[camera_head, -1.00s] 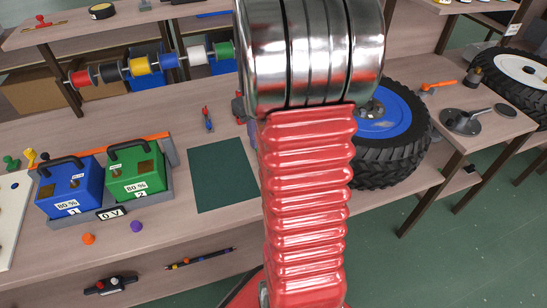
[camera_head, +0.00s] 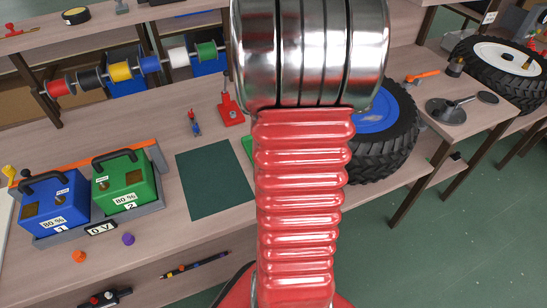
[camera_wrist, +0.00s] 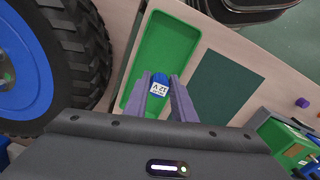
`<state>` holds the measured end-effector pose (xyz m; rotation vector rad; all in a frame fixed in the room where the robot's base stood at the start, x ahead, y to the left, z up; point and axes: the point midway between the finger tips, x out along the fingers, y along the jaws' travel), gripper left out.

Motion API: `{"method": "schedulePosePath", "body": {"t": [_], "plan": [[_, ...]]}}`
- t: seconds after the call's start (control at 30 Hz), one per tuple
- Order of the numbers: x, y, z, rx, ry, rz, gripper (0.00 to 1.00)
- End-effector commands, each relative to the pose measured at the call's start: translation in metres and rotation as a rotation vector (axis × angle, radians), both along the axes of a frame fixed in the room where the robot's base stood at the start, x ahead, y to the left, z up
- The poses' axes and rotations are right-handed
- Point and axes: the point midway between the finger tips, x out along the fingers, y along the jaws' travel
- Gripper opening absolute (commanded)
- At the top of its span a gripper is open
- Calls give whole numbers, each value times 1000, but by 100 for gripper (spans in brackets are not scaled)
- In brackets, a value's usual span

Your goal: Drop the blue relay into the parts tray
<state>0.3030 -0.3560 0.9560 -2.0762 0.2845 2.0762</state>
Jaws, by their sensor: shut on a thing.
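The blue relay (camera_wrist: 159,85), with a white label, is between the two grey-purple fingers of my gripper (camera_wrist: 160,94) in the wrist view. My gripper is shut on it. The green parts tray (camera_wrist: 168,40) lies on the bench in the wrist view, and the relay overlaps its lower part in the picture. I cannot tell the height of the relay above the tray. In the head view only a small green edge of the tray (camera_head: 248,147) shows beside my red arm, which hides my gripper and the relay.
A dark green mat (camera_head: 215,180) lies beside the tray. Blue (camera_head: 50,210) and green (camera_head: 122,185) battery boxes stand at the left. A big wheel with a blue rim (camera_head: 385,117) is right of my arm. A red stand (camera_head: 231,110) and a small screwdriver (camera_head: 194,124) are behind the mat.

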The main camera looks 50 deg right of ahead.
Motion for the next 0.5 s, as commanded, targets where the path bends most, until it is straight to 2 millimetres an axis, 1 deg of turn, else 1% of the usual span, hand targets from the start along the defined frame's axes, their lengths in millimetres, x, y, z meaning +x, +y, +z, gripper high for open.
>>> {"method": "schedulePosePath", "body": {"t": [0.03,0.1,0.23,0.33,0.5], "plan": [[-1,1,-10,4,3,0,0],[-1,1,-22,4,3,-1,0],[-1,0,-38,2,1,-1,0],[-1,0,-43,1,1,-1,0],[-1,0,-43,0,0,-2,0]]}}
